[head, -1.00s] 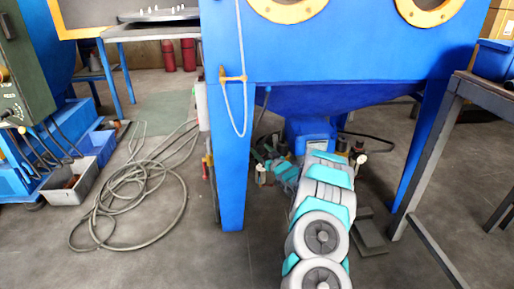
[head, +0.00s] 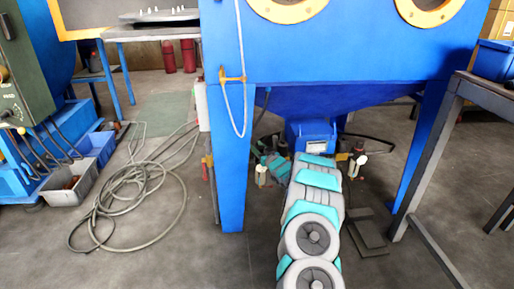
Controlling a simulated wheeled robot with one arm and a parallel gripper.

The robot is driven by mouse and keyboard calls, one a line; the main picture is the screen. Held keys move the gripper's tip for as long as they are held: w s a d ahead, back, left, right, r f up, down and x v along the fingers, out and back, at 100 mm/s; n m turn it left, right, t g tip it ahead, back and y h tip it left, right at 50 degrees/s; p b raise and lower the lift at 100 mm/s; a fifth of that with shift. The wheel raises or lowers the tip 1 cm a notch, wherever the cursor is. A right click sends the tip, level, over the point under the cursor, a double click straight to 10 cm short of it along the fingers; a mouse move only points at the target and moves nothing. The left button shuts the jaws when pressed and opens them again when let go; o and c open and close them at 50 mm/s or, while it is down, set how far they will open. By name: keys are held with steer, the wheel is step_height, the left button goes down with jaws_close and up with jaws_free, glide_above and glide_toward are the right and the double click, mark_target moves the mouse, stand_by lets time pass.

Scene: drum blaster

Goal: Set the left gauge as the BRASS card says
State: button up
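My arm reaches forward under the blue blasting cabinet (head: 340,55). Its far end, with my gripper (head: 257,158), bends left beside the hopper, small and partly hidden; I cannot tell whether its fingers are open or shut. A pale upright fitting (head: 261,175) stands just in front of it. Another pale fitting with a red part (head: 358,166) stands right of my arm. No gauge face or BRASS card can be made out. A blue box (head: 311,134) sits under the hopper, partly behind my arm.
The cabinet's front left leg (head: 230,170) is close left of my arm. A metal bench frame (head: 428,155) stands right, and a dark pedal (head: 367,232) lies on the floor. A coiled hose (head: 150,190) and a grey bin (head: 70,182) are at left.

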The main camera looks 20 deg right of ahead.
jaws_close()
steer(key=shift+s+a+n+g+y+p, duration=0.2)
steer(key=shift+n+y+p, duration=0.35)
steer(key=shift+y+p, duration=0.4)
steer(key=shift+w+a+n+g+y+p, duration=0.2)
steer(key=shift+n+y+p, duration=0.4)
steer(key=shift+p, duration=0.5)
steer(key=shift+s+n+g+y+p, duration=0.1)
steer(key=shift+n+g+y+p, duration=0.3)
steer(key=shift+y+p, duration=0.6)
steer(key=o, duration=0.6)
jaws_free()
steer(key=shift+c, duration=0.2)
steer(key=shift+s, duration=0.1)
